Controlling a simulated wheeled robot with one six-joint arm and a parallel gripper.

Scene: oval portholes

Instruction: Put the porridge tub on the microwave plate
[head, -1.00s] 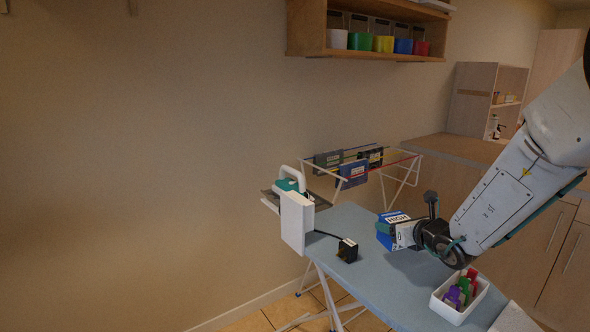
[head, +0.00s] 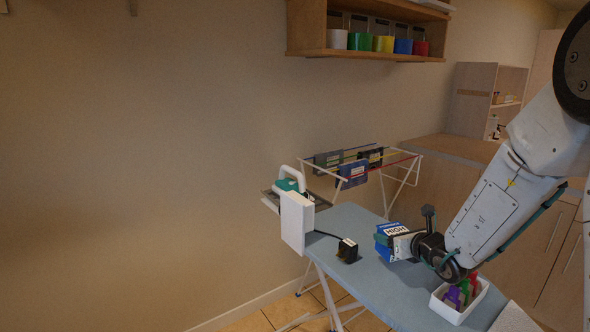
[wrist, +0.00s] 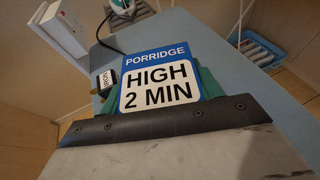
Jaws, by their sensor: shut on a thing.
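The porridge tub (head: 390,245) is a blue and white box-shaped tub over the ironing board at the middle right of the head view. In the wrist view the tub (wrist: 160,78) fills the centre, with its "PORRIDGE HIGH 2 MIN" label facing the camera. My gripper (head: 399,243) is shut on the tub, with teal fingers at its sides in the wrist view (wrist: 160,95). I cannot tell whether the tub touches the board. No microwave or microwave plate shows in either view.
The pale blue ironing board (head: 362,285) holds a small black box (head: 347,251) on a cord and a white tray (head: 459,302) of coloured items. A white upright panel (head: 297,222) and an iron (head: 290,181) stand at its far end. A drying rack (head: 405,176) stands behind.

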